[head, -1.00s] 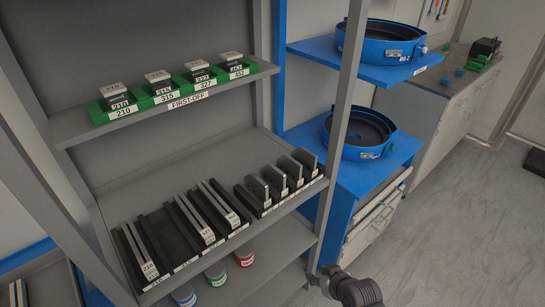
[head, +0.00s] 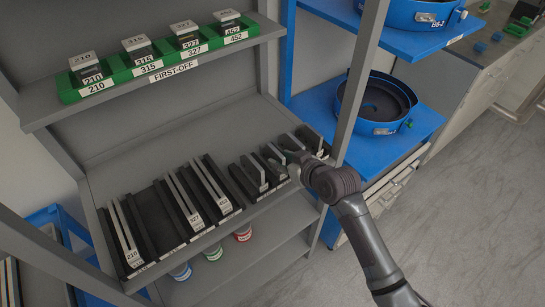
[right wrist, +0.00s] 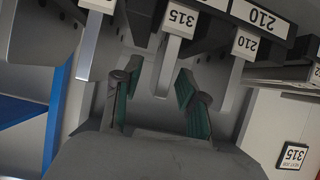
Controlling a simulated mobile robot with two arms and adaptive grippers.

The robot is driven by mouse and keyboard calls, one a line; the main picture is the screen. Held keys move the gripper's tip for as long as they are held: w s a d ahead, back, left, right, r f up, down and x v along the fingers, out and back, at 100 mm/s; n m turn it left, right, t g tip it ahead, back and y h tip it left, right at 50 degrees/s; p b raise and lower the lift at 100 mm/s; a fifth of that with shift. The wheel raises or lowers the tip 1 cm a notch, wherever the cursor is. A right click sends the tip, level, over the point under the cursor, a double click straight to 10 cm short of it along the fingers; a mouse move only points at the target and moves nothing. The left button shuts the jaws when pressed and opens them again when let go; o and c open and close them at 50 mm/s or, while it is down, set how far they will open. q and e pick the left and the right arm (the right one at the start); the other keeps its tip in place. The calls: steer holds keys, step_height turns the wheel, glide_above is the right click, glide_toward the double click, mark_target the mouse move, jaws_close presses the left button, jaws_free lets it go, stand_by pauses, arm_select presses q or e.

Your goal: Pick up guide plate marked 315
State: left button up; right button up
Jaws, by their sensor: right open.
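The guide plate marked 315 (right wrist: 172,62) is a pale upright plate with a white 315 tag. It stands in a dark holder on the middle shelf, and its tag reads upside down in the right wrist view. My right gripper (right wrist: 155,90) is open, its green-padded fingers to either side of the plate's near end, with no contact I can make out. In the head view the right gripper (head: 283,163) is at the front of the row of guide plates and partly hides them. The plate marked 210 (right wrist: 241,60) stands beside the 315 plate. My left gripper is out of view.
Long rails (head: 180,200) stand left of the guide plates, with a gap among them. The upper shelf holds green blocks (head: 150,70) marked 210, 315, 327 and 452. A "next job" card (right wrist: 293,156) reads 315. A shelf post (head: 357,85) rises close to my right arm.

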mark_target(272, 155)
steer(key=shift+w+a+f+p, duration=0.2)
steer(key=shift+w+a+p, duration=0.35)
steer(key=shift+w+a, duration=0.1)
steer(key=x, duration=0.3)
steer(key=shift+w+f, duration=0.2)
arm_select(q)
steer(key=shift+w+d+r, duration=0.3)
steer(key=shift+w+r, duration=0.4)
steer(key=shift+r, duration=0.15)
arm_select(e)
steer(key=shift+c, duration=0.4)
jaws_close()
